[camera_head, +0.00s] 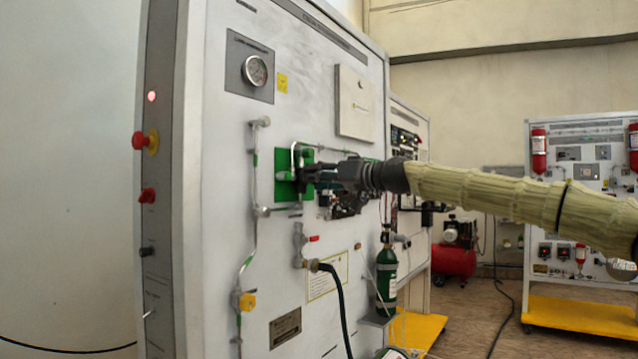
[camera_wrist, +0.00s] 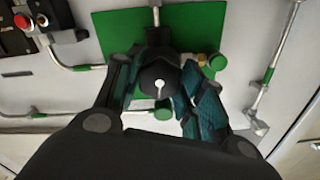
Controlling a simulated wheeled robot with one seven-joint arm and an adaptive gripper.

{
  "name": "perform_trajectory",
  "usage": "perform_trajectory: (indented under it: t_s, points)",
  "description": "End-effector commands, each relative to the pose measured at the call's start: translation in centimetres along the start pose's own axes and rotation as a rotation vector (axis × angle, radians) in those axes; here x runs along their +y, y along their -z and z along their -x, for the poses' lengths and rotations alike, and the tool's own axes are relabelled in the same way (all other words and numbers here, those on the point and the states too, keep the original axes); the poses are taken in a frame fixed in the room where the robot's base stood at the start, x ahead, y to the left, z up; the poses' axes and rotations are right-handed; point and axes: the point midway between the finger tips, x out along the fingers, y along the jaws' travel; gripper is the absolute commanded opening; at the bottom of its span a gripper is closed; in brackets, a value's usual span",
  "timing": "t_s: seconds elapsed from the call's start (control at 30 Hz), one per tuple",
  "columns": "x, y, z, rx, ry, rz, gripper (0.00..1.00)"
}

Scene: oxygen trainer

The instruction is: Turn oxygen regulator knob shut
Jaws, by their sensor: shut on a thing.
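The oxygen regulator knob (camera_wrist: 159,82) is black with a pale pointer mark, and it sits in front of a green plate (camera_wrist: 105,38) on the panel. My gripper (camera_wrist: 165,85) is shut on the knob, with one finger at its left side and one at its right. In the wrist view the pale mark runs roughly up and down the picture. In the head view my gripper (camera_head: 308,178) reaches from the right to the green plate (camera_head: 287,180) and hides the knob.
The white trainer panel (camera_head: 225,200) carries a gauge (camera_head: 255,71), metal pipes and a yellow knob (camera_head: 247,302). A green cylinder (camera_head: 386,275) stands to the right. A red compressor and another panel with a yellow base stand farther right.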

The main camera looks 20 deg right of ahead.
Motion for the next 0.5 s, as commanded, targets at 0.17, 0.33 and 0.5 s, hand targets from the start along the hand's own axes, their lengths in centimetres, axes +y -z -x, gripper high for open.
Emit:
perform_trajectory:
  t_s: [0.17, 0.33, 0.5]
  points:
    - [0.2, -0.12, 0.03, 0.0, -0.002, 0.072, 0.16]
    - [0.16, -0.09, 0.02, 0.0, -0.001, 0.108, 0.16]
    - [0.16, -0.08, 0.02, -0.001, -0.001, 0.122, 0.16]
